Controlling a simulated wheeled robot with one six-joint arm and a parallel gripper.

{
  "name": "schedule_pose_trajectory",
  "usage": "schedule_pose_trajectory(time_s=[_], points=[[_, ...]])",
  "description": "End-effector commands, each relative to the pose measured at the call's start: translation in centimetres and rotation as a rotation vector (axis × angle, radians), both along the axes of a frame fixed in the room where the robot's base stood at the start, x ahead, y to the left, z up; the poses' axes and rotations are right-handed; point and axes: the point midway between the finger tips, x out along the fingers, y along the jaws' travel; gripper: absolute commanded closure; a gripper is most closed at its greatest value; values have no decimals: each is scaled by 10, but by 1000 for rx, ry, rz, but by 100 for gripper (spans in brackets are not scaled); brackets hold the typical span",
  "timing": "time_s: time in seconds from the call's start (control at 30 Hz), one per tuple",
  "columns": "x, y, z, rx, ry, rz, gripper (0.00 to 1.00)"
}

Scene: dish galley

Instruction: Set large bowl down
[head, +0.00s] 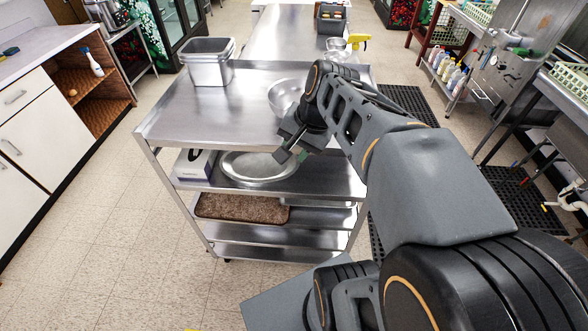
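A round metal bowl (283,94) shows on the cart's top, right of centre. My arm and gripper hide its right side. My gripper (292,156) points down in front of the bowl, near the cart's front edge. Its two fingers look apart, with nothing seen between them. A wide, shallow metal bowl or dish (258,167) lies on the shelf under the top, behind and left of the fingertips. I cannot tell whether the fingers touch anything.
The steel cart (190,120) has a clear top at front left. Rectangular metal pans (208,66) stand at its back left. A box (194,164) sits on the shelf below, and a brown mat (242,208) lies lower.

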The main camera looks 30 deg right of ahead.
Motion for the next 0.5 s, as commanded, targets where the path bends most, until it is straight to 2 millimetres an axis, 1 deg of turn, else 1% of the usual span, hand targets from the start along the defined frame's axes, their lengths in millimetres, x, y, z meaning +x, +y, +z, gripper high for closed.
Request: schedule_pose_trajectory(time_s=[0.03,0.1,0.2,0.33,0.5], points=[[-13,14,-8,-97,-36,143,66],[-27,24,-20,-225,-85,323,66],[-40,32,-32,-361,-140,523,66],[-48,35,-40,-455,-179,666,66],[-49,35,-42,-481,-189,702,66]])
